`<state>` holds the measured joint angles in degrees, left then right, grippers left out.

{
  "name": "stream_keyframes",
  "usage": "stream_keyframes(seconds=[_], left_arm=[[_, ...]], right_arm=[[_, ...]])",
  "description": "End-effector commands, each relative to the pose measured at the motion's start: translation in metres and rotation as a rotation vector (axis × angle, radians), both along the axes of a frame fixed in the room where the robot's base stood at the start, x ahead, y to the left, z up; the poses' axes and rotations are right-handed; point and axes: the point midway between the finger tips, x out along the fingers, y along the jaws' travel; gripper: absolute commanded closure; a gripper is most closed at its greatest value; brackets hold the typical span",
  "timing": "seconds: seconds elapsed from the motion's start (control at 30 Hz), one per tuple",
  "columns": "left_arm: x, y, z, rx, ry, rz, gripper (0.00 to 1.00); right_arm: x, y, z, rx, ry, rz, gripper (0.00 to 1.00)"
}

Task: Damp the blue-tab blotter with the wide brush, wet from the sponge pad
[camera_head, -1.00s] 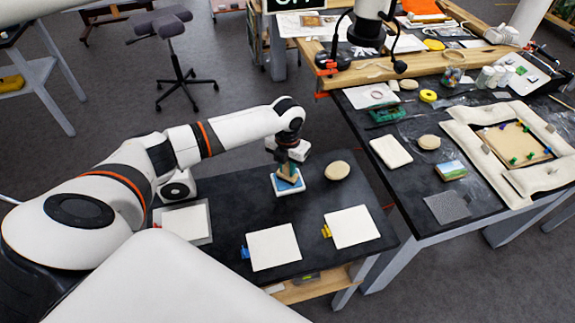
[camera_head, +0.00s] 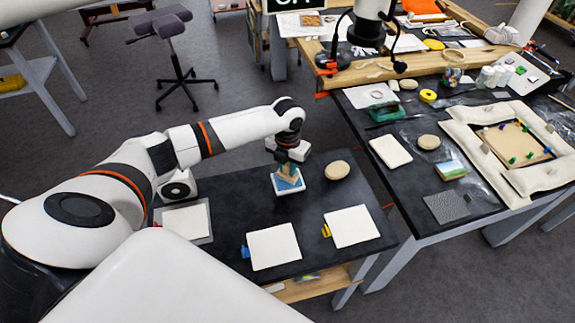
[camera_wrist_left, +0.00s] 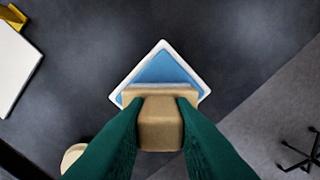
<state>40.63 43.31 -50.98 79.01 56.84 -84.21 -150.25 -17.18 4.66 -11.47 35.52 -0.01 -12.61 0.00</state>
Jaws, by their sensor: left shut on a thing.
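The blue-tab blotter (camera_head: 273,247) is a pale square sheet lying flat on the dark low table, its blue tab at its left edge. The sponge pad (camera_head: 290,187) is blue in a white square tray, further back on the same table. My left gripper (camera_head: 287,163) is shut on the wide brush (camera_head: 286,172), at the pad. In the left wrist view the green fingers grip the tan brush (camera_wrist_left: 161,125), its wide end overlapping the near part of the blue pad (camera_wrist_left: 162,68). Whether the bristles touch the pad is hidden. My right gripper is not in view.
A yellow-tab blotter (camera_head: 351,227) lies right of the blue-tab one, and another pale blotter (camera_head: 186,221) lies left on a grey sheet. A round tan stone-like object (camera_head: 337,170) sits beside the pad. The cluttered workbench (camera_head: 410,205) stands to the right.

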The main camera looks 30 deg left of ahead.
Motion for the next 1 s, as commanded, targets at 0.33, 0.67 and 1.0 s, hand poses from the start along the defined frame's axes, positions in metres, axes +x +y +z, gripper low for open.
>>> stream_keyframes(seconds=[0.33,0.67,1.0], left_arm=[[-0.001,-0.001,-0.002,0.000,0.004,-0.001,0.97],[-0.001,0.000,0.012,0.000,0.003,-0.001,0.97],[-0.001,0.000,0.041,0.000,0.002,0.000,0.97]], right_arm=[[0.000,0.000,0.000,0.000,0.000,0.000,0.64],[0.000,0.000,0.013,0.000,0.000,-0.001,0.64],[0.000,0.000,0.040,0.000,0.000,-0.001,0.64]])
